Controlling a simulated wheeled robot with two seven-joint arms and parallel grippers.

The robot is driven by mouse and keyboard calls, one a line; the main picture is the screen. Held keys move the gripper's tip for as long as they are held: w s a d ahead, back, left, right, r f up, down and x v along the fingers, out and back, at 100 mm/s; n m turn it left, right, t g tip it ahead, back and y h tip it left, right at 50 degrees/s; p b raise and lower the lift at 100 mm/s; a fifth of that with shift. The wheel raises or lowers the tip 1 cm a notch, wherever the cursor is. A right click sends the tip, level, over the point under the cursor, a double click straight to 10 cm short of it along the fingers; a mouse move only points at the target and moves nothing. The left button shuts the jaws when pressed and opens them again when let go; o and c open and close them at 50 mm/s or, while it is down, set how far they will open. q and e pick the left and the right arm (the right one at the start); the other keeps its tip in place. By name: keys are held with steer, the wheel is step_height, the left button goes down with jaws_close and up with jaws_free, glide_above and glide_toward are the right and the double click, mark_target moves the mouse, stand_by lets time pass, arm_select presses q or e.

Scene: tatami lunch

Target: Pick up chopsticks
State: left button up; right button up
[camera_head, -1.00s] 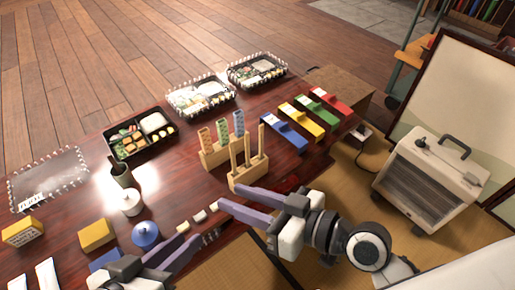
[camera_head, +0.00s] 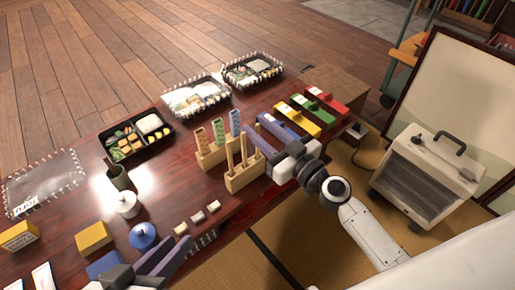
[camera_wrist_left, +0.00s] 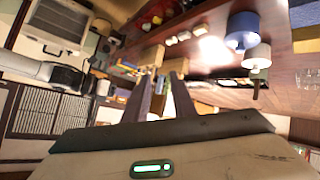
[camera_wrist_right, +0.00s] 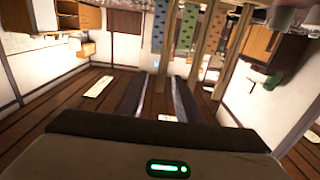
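Thin wooden chopsticks (camera_head: 243,150) stand upright in a front wooden holder (camera_head: 244,178). Blue, green and orange patterned strips (camera_head: 218,131) stand in a second holder behind it. My right gripper (camera_head: 254,124) is open, just right of the chopstick tops in the head view. In the right wrist view, upright sticks (camera_wrist_right: 204,75) appear beyond and right of its parted fingers (camera_wrist_right: 158,88); I cannot tell whether any stick lies between them. My left gripper (camera_head: 160,254) is open and empty low over the front edge, its fingers (camera_wrist_left: 162,82) apart in the left wrist view.
Blue, yellow, green and red boxes (camera_head: 298,117) lie right of the holders. Food trays (camera_head: 140,137) line the back of the table. A white pot (camera_head: 127,205), a blue pot (camera_head: 143,235) and small blocks (camera_head: 197,217) stand at the front left. A heater (camera_head: 425,175) stands on the floor.

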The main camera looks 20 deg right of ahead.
steer(key=x, duration=0.4)
steer(key=shift+w+a+p, duration=0.15)
steer(key=shift+w+p, duration=0.2)
jaws_close()
